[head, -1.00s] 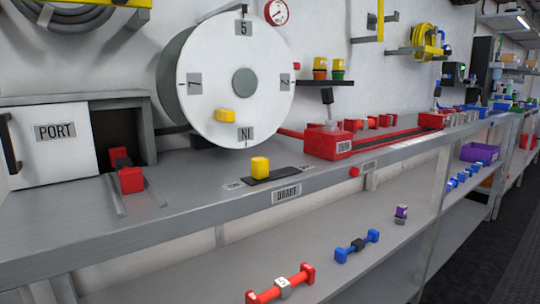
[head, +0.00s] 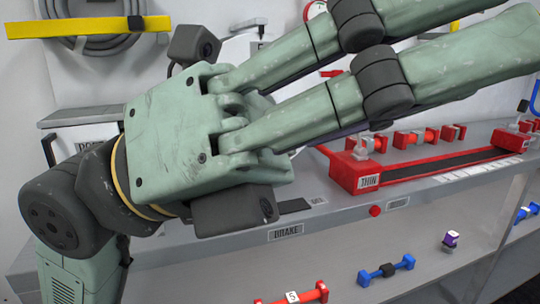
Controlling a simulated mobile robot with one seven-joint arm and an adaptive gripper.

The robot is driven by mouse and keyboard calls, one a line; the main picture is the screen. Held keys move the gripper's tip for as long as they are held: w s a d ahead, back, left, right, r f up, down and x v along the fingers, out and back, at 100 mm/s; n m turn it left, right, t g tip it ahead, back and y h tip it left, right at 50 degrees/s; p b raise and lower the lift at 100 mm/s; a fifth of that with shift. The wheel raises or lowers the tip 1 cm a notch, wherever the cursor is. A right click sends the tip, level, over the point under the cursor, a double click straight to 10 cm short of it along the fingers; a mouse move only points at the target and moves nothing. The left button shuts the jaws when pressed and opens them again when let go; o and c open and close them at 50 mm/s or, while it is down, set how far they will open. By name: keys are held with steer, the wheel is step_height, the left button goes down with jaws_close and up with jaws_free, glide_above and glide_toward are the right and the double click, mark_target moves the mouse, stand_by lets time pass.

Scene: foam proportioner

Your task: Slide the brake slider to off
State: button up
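The brake slider's dark track (head: 293,206) shows only at its right end, on the bench top above the BRAKE label (head: 286,232). My arm covers the rest of the track, and the yellow slider knob is hidden. A small label plate (head: 318,200) sits just right of the track end. My gripper (head: 470,35) is large and close to the camera, pale green with dark joints. Its fingers point to the upper right and run toward the frame edge. Nothing is seen held, but I cannot tell how far the fingers are open.
A red THIN tray (head: 370,183) with red-ended pieces stands right on the bench. A red button (head: 375,211) is on the bench's front edge. Below, a shelf holds a red dumbbell (head: 300,297), a blue dumbbell (head: 386,270) and a purple-topped piece (head: 450,240).

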steer(key=w+d+f+n+t+y+p, duration=0.4)
steer(key=w+d+n+t+y, duration=0.25)
steer(key=w+d, duration=0.3)
steer(key=w+a+f+n+t+y+p, duration=0.25)
steer(key=w+f+n+y+p, duration=0.25)
steer(key=w+f+y, duration=0.3)
steer(key=w+a+f+n+t+y+p, duration=0.1)
steer(key=w+a+n+y+p, duration=0.15)
steer(key=w+a+y, duration=0.35)
steer(key=w+a+f+n+y+p, duration=0.2)
steer(key=w+a+n+y, duration=0.15)
steer(key=a, duration=0.35)
steer(key=shift+n, duration=0.45)
steer(key=x, duration=0.4)
steer(key=p+x, duration=0.1)
steer(key=x, duration=0.3)
steer(key=shift+s+f, duration=0.1)
steer(key=shift+f, duration=0.25)
steer(key=shift+w+a+f, duration=0.15)
steer(key=shift+w+f, duration=0.1)
steer(key=shift+f, duration=0.4)
steer(key=shift+c, duration=0.4)
jaws_close()
